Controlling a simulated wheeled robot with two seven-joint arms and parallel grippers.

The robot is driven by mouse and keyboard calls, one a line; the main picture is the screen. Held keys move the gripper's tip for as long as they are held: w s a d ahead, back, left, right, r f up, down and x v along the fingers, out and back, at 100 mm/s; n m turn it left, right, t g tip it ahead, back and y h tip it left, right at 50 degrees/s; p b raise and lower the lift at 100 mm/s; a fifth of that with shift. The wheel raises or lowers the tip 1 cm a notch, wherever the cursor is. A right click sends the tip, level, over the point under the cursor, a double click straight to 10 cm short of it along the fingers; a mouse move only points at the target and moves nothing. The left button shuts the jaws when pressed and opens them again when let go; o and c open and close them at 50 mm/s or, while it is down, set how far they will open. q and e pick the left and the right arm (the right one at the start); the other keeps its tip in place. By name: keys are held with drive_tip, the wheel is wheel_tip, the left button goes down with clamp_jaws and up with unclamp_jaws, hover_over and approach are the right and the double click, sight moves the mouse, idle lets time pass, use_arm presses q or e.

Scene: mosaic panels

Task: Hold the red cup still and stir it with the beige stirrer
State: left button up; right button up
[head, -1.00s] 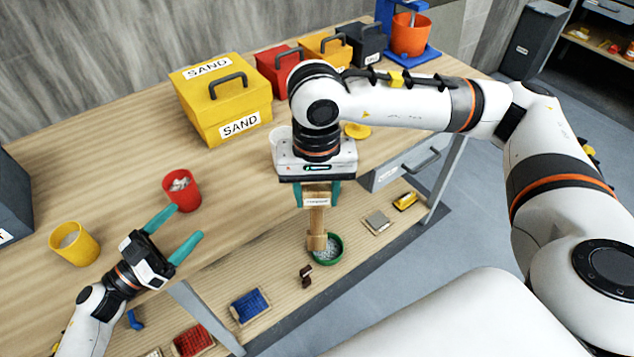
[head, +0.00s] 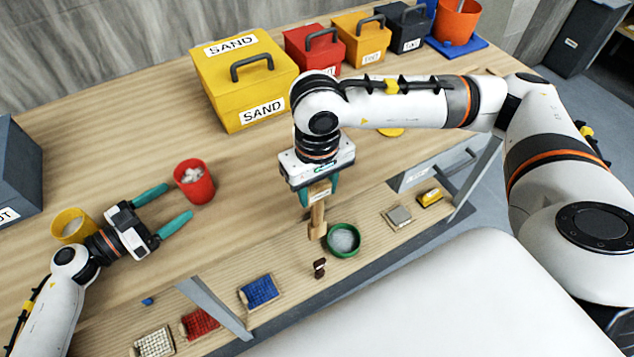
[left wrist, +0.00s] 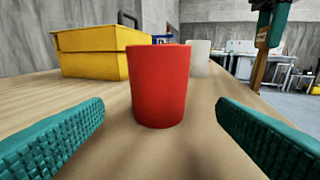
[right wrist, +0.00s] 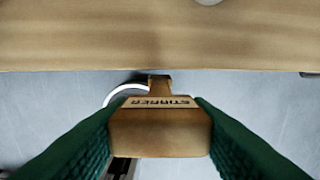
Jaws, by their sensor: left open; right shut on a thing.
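The red cup (head: 195,185) stands upright on the table with pale, lumpy contents inside. It also shows in the left wrist view (left wrist: 159,88), centred ahead of the fingers. My left gripper (head: 178,208) is open, with its teal fingers pointing towards the cup but short of it. My right gripper (head: 319,193) is shut on the beige stirrer (head: 317,218), which hangs downward near the table's front edge. In the right wrist view the stirrer's labelled handle (right wrist: 160,130) sits between the green pads.
A yellow cup (head: 72,226) stands behind my left wrist. The yellow sand box (head: 235,90) and several toolboxes line the back. Table space between the red cup and the stirrer is clear.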

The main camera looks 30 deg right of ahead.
sight(193, 189)
use_arm(q)
drive_tip(key=shift+x, duration=3.3)
drive_tip(key=shift+w+a, duration=0.1)
drive_tip(key=c, duration=0.9)
drive_tip(key=o, duration=1)
drive_tip(key=shift+c, duration=0.2)
drive_tip(key=c, duration=0.9)
